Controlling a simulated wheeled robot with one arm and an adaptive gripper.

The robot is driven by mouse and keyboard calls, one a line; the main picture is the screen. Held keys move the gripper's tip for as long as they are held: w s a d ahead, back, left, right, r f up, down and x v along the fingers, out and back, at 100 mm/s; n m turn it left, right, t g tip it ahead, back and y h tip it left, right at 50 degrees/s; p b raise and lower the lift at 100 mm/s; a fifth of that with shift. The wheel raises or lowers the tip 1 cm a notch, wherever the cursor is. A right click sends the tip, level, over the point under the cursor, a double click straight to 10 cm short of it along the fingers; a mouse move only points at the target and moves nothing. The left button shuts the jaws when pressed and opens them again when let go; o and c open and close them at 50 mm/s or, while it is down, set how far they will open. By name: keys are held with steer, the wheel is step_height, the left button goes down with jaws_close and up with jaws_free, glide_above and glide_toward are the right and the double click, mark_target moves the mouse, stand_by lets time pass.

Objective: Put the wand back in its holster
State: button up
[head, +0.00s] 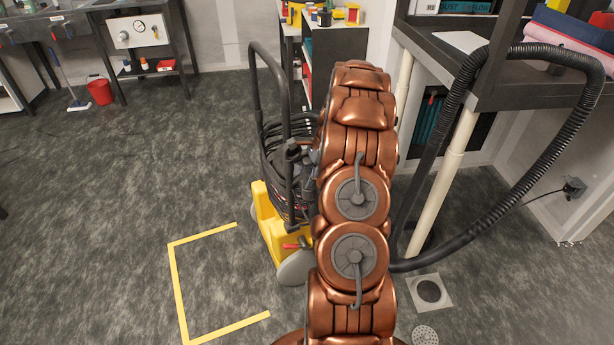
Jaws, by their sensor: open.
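I cannot pick out the wand or its holster with certainty in the head view. A yellow wheeled machine (262,203) with a tall black handle (253,75) stands on the floor left of my copper arm. Black hose or cable (271,150) is coiled around its body, and my arm hides its right side. A thick black corrugated hose (545,180) loops over the bench at the right and runs down toward the floor behind my arm. My gripper does not show; my arm links fill the middle of the picture.
A red bucket (100,91) and side table (140,13) stand at the far left. A floor drain (425,335) is at the bottom.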

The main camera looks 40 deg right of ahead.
steer(key=v, duration=1.2)
stand_by(0.4)
